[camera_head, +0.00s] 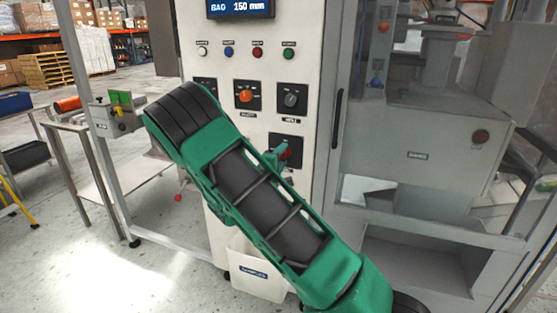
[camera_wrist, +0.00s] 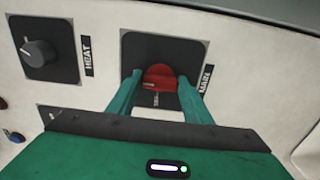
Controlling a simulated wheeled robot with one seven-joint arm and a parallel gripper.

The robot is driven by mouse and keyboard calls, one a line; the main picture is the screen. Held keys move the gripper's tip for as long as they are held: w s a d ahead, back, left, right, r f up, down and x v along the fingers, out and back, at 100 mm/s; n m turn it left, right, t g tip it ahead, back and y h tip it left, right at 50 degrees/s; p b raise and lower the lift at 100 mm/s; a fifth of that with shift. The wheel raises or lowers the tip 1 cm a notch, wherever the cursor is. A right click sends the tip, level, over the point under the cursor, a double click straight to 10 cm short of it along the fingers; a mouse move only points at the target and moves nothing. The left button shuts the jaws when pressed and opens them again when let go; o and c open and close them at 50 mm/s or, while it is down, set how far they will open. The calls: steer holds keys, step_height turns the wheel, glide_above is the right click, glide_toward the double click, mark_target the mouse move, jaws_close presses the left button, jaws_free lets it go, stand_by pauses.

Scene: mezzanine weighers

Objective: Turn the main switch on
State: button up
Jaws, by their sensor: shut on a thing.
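The main switch is a red rotary knob (camera_wrist: 159,77) on a black square plate labelled "MAIN" in the wrist view, where it appears upside down. In the head view the red knob (camera_head: 283,151) sits low on the white control panel, partly covered by my gripper. My green gripper (camera_wrist: 160,88) has a finger on each side of the knob and is shut on it. In the head view my gripper (camera_head: 276,156) reaches the panel at the switch plate. The knob's exact pointer position is hard to read.
A grey "HEAT" knob (camera_wrist: 39,52) is beside the main switch; it also shows above it in the head view (camera_head: 291,100). An orange selector (camera_head: 245,96) and a row of small buttons (camera_head: 257,52) are higher up. A white bin (camera_head: 256,272) stands below the panel.

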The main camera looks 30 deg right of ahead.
steer(key=shift+s+d+f, duration=0.1)
steer(key=shift+s+d, duration=0.05)
steer(key=o, duration=1.1)
steer(key=shift+c, duration=0.2)
steer(key=shift+s+a, duration=0.15)
steer(key=shift+a, duration=0.3)
steer(key=v, duration=0.9)
steer(key=shift+s+a, duration=0.3)
